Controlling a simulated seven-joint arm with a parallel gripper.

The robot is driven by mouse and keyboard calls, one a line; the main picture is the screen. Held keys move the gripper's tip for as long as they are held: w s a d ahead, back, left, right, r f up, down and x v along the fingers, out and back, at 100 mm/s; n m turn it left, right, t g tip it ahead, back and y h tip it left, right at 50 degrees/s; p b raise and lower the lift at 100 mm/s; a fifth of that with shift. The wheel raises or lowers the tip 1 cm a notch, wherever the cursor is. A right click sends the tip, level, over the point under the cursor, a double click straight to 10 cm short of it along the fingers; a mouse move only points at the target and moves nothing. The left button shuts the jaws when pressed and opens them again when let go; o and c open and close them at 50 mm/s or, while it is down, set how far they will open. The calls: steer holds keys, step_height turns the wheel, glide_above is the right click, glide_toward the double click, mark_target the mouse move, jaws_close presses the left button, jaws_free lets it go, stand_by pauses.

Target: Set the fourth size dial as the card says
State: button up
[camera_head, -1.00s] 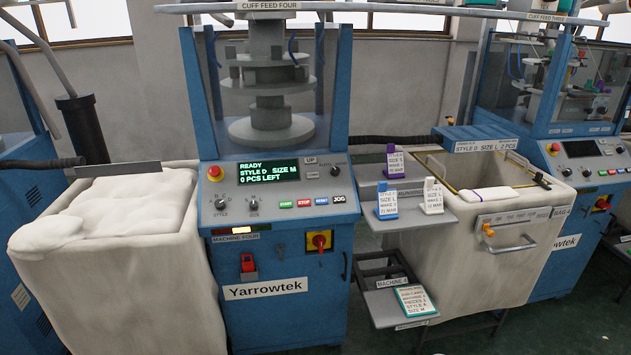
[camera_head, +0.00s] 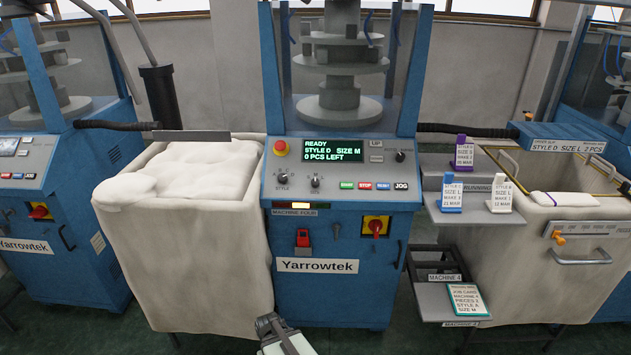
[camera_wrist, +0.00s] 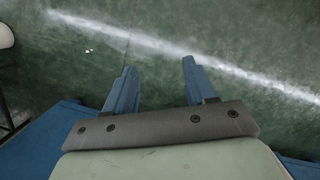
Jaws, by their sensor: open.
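The machine four panel stands mid-frame in the head view, with its size dial (camera_head: 315,182) right of the style dial (camera_head: 282,179). The size dial's fine markings are too small to read. The screen (camera_head: 334,151) reads READY, STYLE D or O, SIZE M, 0 PCS LEFT. A green-edged job card (camera_head: 467,300) lies on the machine 4 shelf at the lower right; it seems to read style A, size M. My gripper (camera_wrist: 157,77) is open and empty above the green floor in the wrist view. In the head view, part of it shows at the bottom, well below the panel.
A full, cloth-lined bin (camera_head: 190,235) stands left of the machine. Blue, white and purple cards (camera_head: 452,193) stand on a shelf to the right, beside another bin (camera_head: 560,245). A red switch (camera_head: 376,226) and red latch (camera_head: 303,239) sit below the panel.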

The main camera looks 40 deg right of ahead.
steer(key=w+d+r+m+t+h, duration=0.1)
steer(key=w+d+r+m+t, duration=0.15)
steer(key=w+d+r, duration=0.85)
step_height(320, 180, up, 46)
steer(key=m+t+h, duration=0.3)
steer(key=t+h, duration=0.1)
steer(key=t, duration=0.1)
glide_above(315, 182)
steer(key=s+a, duration=0.2)
steer(key=s, duration=0.3)
steer(key=w+f, duration=0.1)
steer(key=f, duration=0.3)
steer(key=w+d+f+m+y, duration=0.1)
steer(key=w+f, duration=0.1)
steer(key=f, duration=0.3)
steer(key=w+f+m+g, duration=0.1)
steer(key=f, duration=0.3)
steer(key=shift+w+d+f+y, duration=0.3)
steer(key=shift+d+f, duration=0.05)
steer(key=shift+d, duration=0.05)
jaws_close()
